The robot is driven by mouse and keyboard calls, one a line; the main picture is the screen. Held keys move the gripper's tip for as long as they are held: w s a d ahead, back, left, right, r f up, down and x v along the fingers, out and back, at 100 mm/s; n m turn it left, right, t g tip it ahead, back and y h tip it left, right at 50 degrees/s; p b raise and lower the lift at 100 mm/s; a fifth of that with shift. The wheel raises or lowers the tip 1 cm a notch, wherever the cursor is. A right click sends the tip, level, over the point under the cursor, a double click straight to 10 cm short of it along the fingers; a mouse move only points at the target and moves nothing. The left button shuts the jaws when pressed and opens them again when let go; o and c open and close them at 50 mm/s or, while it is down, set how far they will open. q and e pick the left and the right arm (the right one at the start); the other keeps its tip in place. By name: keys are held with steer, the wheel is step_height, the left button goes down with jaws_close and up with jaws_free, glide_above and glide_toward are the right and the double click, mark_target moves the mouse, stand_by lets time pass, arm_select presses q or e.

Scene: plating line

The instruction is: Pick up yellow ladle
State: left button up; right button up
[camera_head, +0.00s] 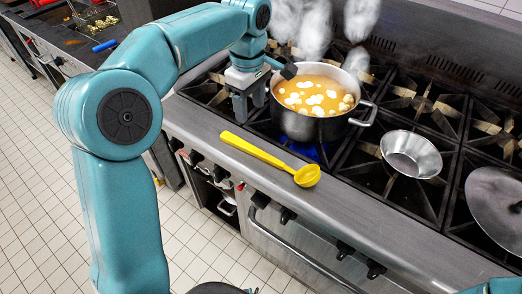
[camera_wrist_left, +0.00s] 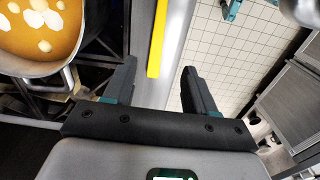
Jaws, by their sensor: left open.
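The yellow ladle (camera_head: 255,151) lies on the steel front edge of the stove, its handle to the left and its round bowl to the right, in the head view. My left gripper (camera_head: 250,112) points down above the stove edge, behind the handle's left end and left of the pot. It is open and empty. In the left wrist view the ladle's handle (camera_wrist_left: 158,38) runs beyond and between the open fingers of the left gripper (camera_wrist_left: 159,68); the ladle's bowl is out of that view. My right gripper does not show.
A steel pot (camera_head: 300,128) of orange soup with white pieces steams over a blue flame close beside my left gripper. A metal bowl (camera_head: 410,155) and a lid (camera_head: 495,198) rest on burners to the right. The stove's front edge (camera_head: 365,212) right of the ladle is clear.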

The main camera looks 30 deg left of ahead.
arm_select(q)
glide_above(251, 147)
step_height(251, 147, down, 8)
steer(key=shift+d+f+b, duration=0.1)
steer(key=shift+f+b, duration=0.05)
steer(key=shift+b, duration=0.15)
steer(key=shift+s+d+f, duration=0.15)
steer(key=shift+s+f, duration=0.25)
steer(key=shift+f, duration=0.1)
steer(key=shift+w+a+f, duration=0.15)
steer(key=shift+w+f, duration=0.05)
steer(key=shift+f, duration=1.2)
steer(key=shift+w+a+f, duration=0.1)
steer(key=shift+w+f, duration=0.05)
steer(key=shift+f, duration=1.2)
jaws_close()
